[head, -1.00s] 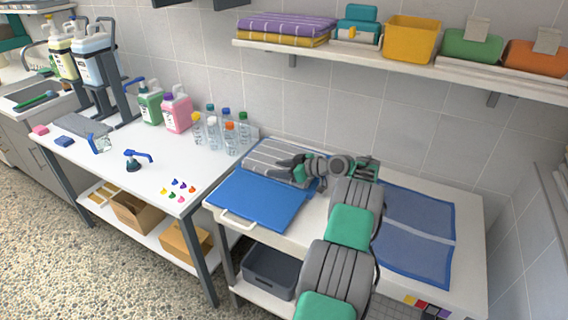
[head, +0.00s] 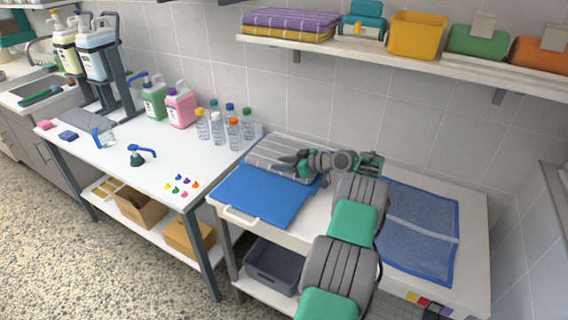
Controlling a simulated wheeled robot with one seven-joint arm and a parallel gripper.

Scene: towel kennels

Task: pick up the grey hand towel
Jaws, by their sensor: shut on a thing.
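The grey hand towel (head: 268,155) has light stripes and lies flat at the back left of the right-hand table, just behind a blue mat. My gripper (head: 287,161) comes in from the right, low over the towel's right part. Its jaws are shut on the towel. The exact grip is small and partly hidden by the gripper itself. The towel still appears to rest on the surface.
The blue mat (head: 262,194) lies in front of the towel. A mesh-like blue piece (head: 418,235) lies right of my arm. Bottles (head: 233,134) stand on the left table. The wall shelf (head: 330,53) with towels and bins hangs above.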

